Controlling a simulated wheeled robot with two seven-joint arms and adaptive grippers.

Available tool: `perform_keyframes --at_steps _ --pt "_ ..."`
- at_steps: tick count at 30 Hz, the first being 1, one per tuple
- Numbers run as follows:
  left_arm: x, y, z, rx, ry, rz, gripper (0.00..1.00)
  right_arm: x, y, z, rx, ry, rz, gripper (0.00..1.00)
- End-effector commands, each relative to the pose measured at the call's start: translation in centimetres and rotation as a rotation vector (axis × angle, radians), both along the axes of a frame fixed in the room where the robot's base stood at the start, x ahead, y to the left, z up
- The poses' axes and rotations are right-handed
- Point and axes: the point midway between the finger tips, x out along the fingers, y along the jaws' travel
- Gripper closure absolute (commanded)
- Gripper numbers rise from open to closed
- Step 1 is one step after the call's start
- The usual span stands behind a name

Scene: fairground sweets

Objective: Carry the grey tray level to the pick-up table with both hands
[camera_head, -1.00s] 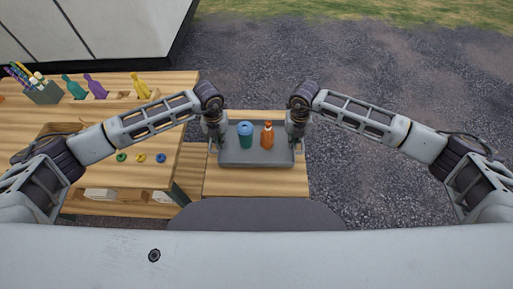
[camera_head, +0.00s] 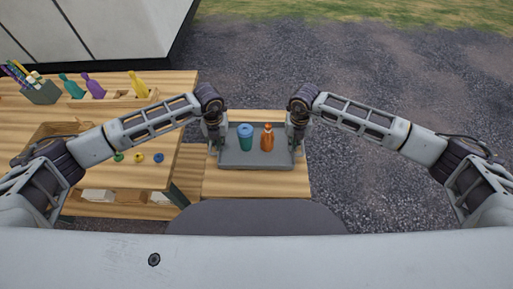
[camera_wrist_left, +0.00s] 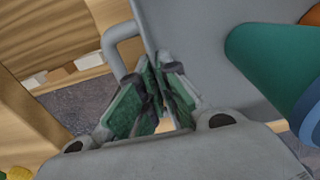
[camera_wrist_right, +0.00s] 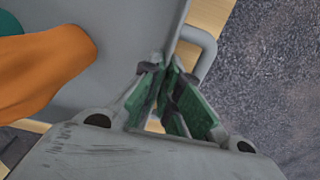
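The grey tray (camera_head: 256,160) is over a small wooden table (camera_head: 256,188) and looks level. I cannot tell whether it rests on it or hangs just above. A green cup with a blue top (camera_head: 245,139) and an orange bottle (camera_head: 267,139) stand upright on the tray. My left gripper (camera_wrist_left: 162,72) is shut on the handle (camera_wrist_left: 112,40) at the tray's left side. My right gripper (camera_wrist_right: 166,68) is shut on the handle (camera_wrist_right: 207,55) at the tray's right side. Both fingertips are partly hidden in the head view.
A larger wooden stall table (camera_head: 150,176) stands close on the left, with purple (camera_head: 93,87) and yellow (camera_head: 138,85) bottle shapes, a grey holder of sticks (camera_head: 42,93) and small coloured balls. Open gravel (camera_head: 400,90) lies behind and right. A white wall stands at the back left.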

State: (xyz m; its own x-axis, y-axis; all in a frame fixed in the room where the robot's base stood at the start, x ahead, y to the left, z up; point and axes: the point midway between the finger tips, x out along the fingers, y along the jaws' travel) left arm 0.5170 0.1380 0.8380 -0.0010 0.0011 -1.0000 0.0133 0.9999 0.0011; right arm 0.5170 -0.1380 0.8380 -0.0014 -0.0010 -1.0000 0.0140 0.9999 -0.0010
Motion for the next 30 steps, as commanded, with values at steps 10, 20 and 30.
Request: perform_keyframes --at_steps 10,20,30 --pt "0.0 0.1 0.0 0.001 0.0 0.001 0.73 0.0 -0.1 0.0 -0.001 0.0 -0.001 0.73" --pt "0.0 0.1 0.4 0.001 0.0 0.001 0.73 0.0 -0.1 0.4 -0.002 0.0 -0.001 0.73" --pt "0.0 0.0 1.9 0.0 0.0 0.001 0.73 0.0 0.0 1.9 0.0 0.0 -0.001 0.73"
